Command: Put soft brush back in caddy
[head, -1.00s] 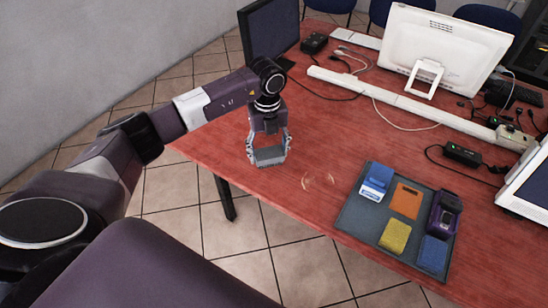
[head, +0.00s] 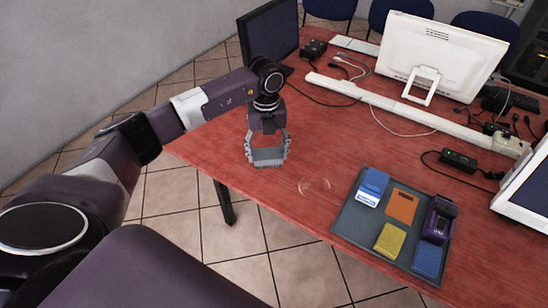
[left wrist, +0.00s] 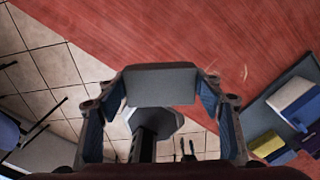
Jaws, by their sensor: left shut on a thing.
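My left gripper (head: 268,154) is above the near left part of the table. It is shut on a grey block-like thing, which I take to be the soft brush (head: 268,157). In the left wrist view the grey block (left wrist: 160,84) sits between the two fingers with blue pads. Its bristles cannot be made out. A dark grey tray (head: 349,219), probably the caddy, lies on the table to the right of the gripper, well apart from it. My right gripper is not in view.
The tray holds a blue and white item (head: 372,186), an orange piece (head: 402,206), a yellow sponge (head: 390,240), a blue piece (head: 428,260) and a purple device (head: 438,220). Monitors (head: 432,50) and cables stand behind.

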